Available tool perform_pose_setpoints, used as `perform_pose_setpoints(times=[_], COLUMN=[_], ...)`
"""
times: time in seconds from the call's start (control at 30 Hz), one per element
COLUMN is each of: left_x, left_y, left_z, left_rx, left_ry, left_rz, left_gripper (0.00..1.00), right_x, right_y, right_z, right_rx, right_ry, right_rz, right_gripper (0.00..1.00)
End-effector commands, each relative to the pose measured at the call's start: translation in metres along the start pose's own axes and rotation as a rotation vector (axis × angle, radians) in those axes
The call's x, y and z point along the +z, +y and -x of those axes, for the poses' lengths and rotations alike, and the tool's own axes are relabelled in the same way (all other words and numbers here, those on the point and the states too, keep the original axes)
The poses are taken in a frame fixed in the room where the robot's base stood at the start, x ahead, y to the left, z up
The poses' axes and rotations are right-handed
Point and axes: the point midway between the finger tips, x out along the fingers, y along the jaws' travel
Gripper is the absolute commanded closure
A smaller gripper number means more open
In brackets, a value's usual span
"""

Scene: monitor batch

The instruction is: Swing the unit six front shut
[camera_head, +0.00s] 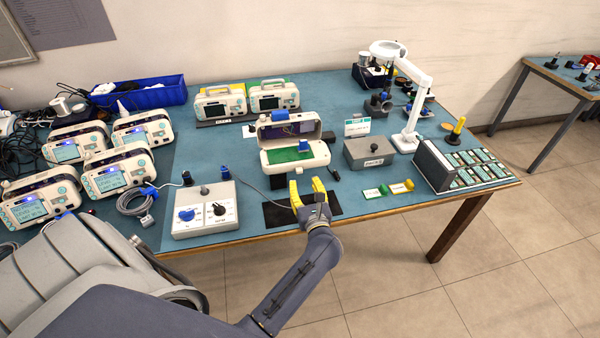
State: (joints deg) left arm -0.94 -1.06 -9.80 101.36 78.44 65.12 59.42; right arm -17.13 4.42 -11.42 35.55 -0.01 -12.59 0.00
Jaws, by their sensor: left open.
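The opened unit (291,127) stands near the middle of the blue table. Its cream front (296,160) is folded down toward the table's front edge, with a green board on its inner face and a blue clip at its right. I cannot read a number on it. My left gripper (306,184) has yellow fingers spread apart and empty. It is just in front of the folded-down front, above a black mat (330,205). Whether the fingertips touch the front is hard to tell. My right gripper is not in view.
A grey control box (199,209) with knobs stands left of the gripper. Several monitors (118,172) crowd the left, and two more (220,103) stand behind. A grey box (369,154), a white magnifier lamp (413,105) and a rack of cards (464,168) are to the right.

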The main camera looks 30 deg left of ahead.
Motion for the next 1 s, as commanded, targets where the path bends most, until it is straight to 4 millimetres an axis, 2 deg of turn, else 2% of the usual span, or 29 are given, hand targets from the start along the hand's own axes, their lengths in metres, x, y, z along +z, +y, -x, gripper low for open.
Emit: perform_pose_setpoints(times=[0.1, 0.4, 0.6, 0.97, 1.0], left_x=[0.001, 0.0, 0.0, 0.0, 0.0], left_y=[0.0, 0.0, 0.0, 0.0, 0.0], left_z=[-0.021, -0.054, -0.062, -0.064, -0.064], left_rx=[0.001, 0.0, 0.0, 0.0, 0.0], left_ry=[-0.003, -0.002, 0.0, 0.0, 0.0], left_rz=[-0.001, -0.002, -0.001, -0.001, -0.001], left_gripper=[0.56, 0.56, 0.56, 0.56, 0.61], right_x=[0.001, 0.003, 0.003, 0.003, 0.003], right_y=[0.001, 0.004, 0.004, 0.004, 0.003], right_z=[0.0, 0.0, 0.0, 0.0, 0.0], right_rx=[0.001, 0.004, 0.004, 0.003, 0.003], right_ry=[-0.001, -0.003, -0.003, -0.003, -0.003], right_rz=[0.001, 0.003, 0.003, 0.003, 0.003], right_gripper=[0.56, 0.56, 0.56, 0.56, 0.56])
